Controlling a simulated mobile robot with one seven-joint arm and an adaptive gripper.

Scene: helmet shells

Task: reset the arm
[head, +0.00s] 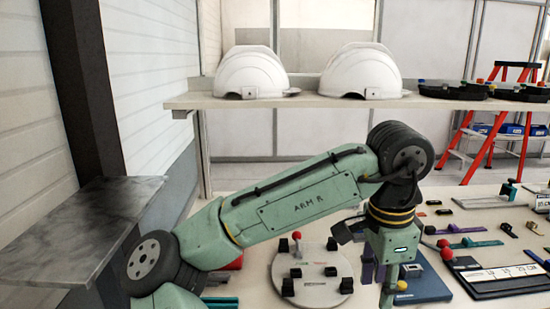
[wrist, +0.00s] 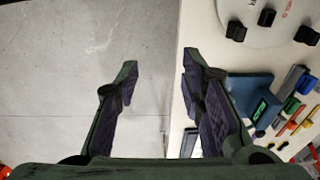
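My green arm reaches across the head view, bent at the elbow, with its forearm hanging down above the front of the table (head: 255,262). My gripper (wrist: 157,75) is open and empty in the wrist view, its two fingers well apart. It points down over the table's edge, with grey floor between the fingers and the white table under the right finger. In the head view its fingertips are partly cut off or hidden at the bottom. Two white helmet shells (head: 250,72) (head: 361,70) stand side by side on the shelf (head: 305,100), apart from my arm.
A blue block (head: 425,287), a ruler board (head: 500,279) and several small tools lie to the right. A grey ledge (head: 75,235) and dark post (head: 82,90) stand left.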

